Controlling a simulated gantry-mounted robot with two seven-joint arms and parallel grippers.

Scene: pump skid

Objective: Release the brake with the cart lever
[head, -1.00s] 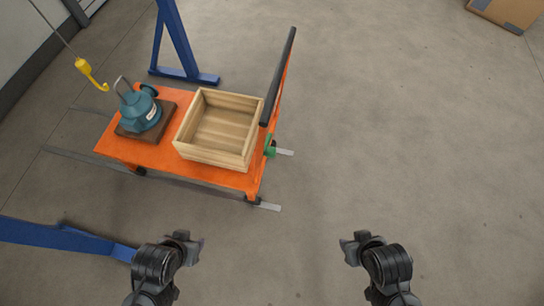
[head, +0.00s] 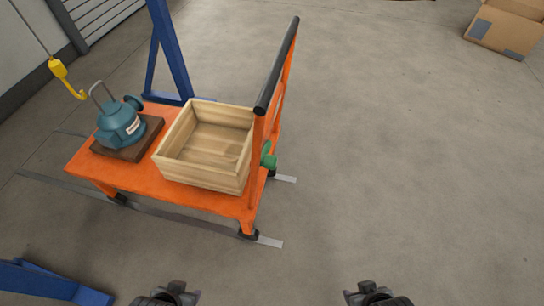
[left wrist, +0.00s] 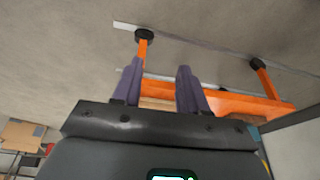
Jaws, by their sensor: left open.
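The orange cart (head: 150,180) stands left of centre in the head view, with a black push handle (head: 277,65) on its right end. A green lever (head: 268,156) sticks out from that end, below the handle; its exact shape is too small to tell. My left gripper (head: 178,290) is at the bottom edge, well short of the cart, open and empty. In the left wrist view the open left gripper (left wrist: 160,82) shows two separated fingers, with the orange cart (left wrist: 235,103) beyond them. My right gripper (head: 368,291) is at the bottom edge, away from everything; its jaws are unclear.
The cart carries a wooden crate (head: 207,148) and a teal pump (head: 119,125) on a brown base. A yellow hook (head: 62,73) hangs above. Blue frame legs (head: 168,55) stand behind and at lower left (head: 50,283). Floor right of the cart is clear; a cardboard box (head: 506,27) lies far right.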

